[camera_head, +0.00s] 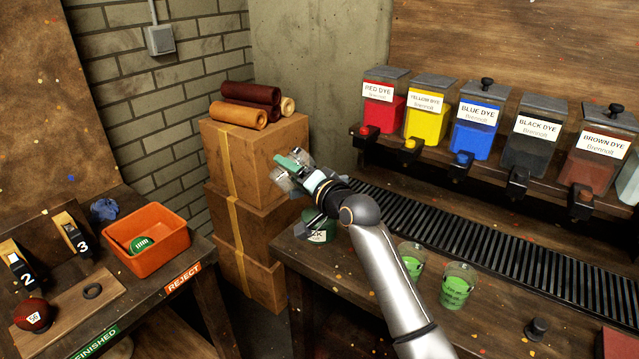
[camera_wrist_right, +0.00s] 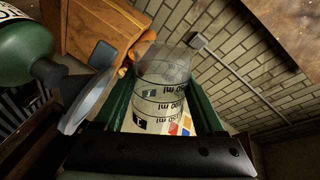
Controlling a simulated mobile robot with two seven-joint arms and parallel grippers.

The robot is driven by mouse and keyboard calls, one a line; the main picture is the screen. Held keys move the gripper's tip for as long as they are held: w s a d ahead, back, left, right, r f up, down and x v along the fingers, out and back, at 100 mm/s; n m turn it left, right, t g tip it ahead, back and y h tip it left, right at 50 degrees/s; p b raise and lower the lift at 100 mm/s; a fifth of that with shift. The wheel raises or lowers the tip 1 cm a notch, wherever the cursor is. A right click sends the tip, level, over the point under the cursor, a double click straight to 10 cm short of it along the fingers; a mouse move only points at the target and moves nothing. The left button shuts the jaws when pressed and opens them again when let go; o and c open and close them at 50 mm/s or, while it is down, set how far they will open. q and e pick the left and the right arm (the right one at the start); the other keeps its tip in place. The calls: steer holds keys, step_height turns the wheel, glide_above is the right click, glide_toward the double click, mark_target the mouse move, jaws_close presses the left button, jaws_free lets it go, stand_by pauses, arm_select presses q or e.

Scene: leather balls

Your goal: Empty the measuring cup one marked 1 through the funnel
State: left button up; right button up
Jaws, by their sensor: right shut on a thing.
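My right gripper (camera_head: 300,172) is raised beside the cardboard boxes, over the left end of the dye bench. In the right wrist view its green fingers are shut on a clear measuring cup (camera_wrist_right: 162,90) with black ml lines. A green container (camera_wrist_right: 22,45) with a white label is at the upper left there. A grey funnel-like piece (camera_wrist_right: 90,98) is at its neck, apart from the cup. In the head view the green container (camera_head: 318,228) stands on the bench, partly hidden by my arm. My left gripper is not in view.
Two cups with green contents, one left (camera_head: 412,258) and one right (camera_head: 458,285), stand on the bench below several dye dispensers (camera_head: 475,130). Stacked boxes (camera_head: 228,205) stand behind my gripper. An orange reject bin (camera_head: 165,262) is on the left table.

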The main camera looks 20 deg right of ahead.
steer(key=shift+r+n+p, duration=0.6)
steer(key=shift+r+n, duration=0.05)
steer(key=shift+n, duration=0.05)
steer(key=shift+f+n+b, duration=0.5)
steer(key=shift+f+n, duration=0.3)
steer(key=shift+f, duration=0.05)
steer(key=shift+a+r+n+t+p, duration=0.1)
steer(key=shift+r+n+t+p, duration=0.2)
steer(key=shift+r+n+p, duration=0.6)
arm_select(q)
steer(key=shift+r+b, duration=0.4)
steer(key=shift+b, duration=0.45)
arm_select(e)
steer(key=s+a+f+n+t, duration=0.1)
steer(key=a+f+n, duration=0.3)
steer(key=n, duration=0.3)
steer(key=shift+s+f+h, duration=0.4)
steer(key=shift+f, duration=0.1)
